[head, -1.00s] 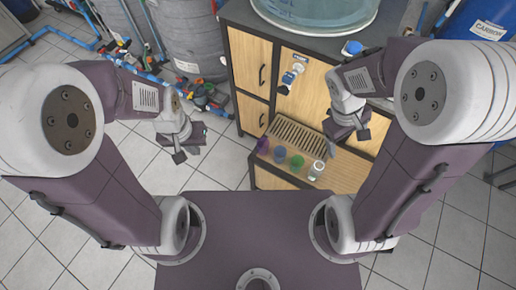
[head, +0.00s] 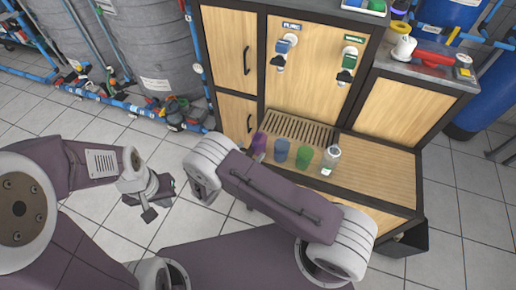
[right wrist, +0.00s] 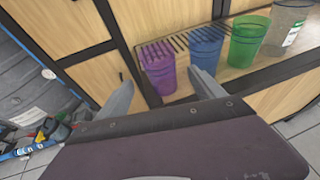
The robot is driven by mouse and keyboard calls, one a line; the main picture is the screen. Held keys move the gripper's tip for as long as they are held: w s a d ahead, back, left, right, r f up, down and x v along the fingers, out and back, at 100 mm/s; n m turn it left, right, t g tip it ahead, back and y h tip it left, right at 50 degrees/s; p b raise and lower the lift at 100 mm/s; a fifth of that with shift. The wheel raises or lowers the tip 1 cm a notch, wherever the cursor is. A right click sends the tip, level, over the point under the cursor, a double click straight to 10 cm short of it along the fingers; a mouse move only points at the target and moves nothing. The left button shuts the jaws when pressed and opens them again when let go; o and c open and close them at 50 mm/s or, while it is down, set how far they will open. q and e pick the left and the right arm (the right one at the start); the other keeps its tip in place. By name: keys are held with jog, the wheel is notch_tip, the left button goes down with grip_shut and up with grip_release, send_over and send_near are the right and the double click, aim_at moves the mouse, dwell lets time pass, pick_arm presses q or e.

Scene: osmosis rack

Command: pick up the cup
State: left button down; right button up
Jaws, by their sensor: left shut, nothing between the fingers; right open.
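Several cups stand in a row on the wooden ledge: a purple cup (head: 259,142), a blue cup (head: 281,151), a green cup (head: 303,157) and a clear cup (head: 330,160) with a label. In the right wrist view, my right gripper (right wrist: 164,88) is open and empty, its fingers spread before the purple cup (right wrist: 159,72). The blue cup (right wrist: 205,47), green cup (right wrist: 246,42) and clear cup (right wrist: 286,28) are to its right. In the head view my right arm mostly hides that gripper. My left gripper (head: 157,203) is shut and empty, over the floor, away from the cups.
A slotted drain grate (head: 300,128) lies behind the cups, below the cabinet front with a blue tap (head: 283,46) and a green tap (head: 348,62). Pipes and valves (head: 178,112) run along the floor at left. The ledge right of the clear cup is bare (head: 380,172).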

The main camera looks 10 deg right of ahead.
aim_at(256, 146)
jog(key=b+x, duration=0.1)
jog(key=x, duration=0.6)
jog(key=shift+w+d+f, duration=0.1)
jog(key=shift+w+d, duration=0.15)
jog(key=shift+d, duration=0.05)
jog(key=c, duration=1.4)
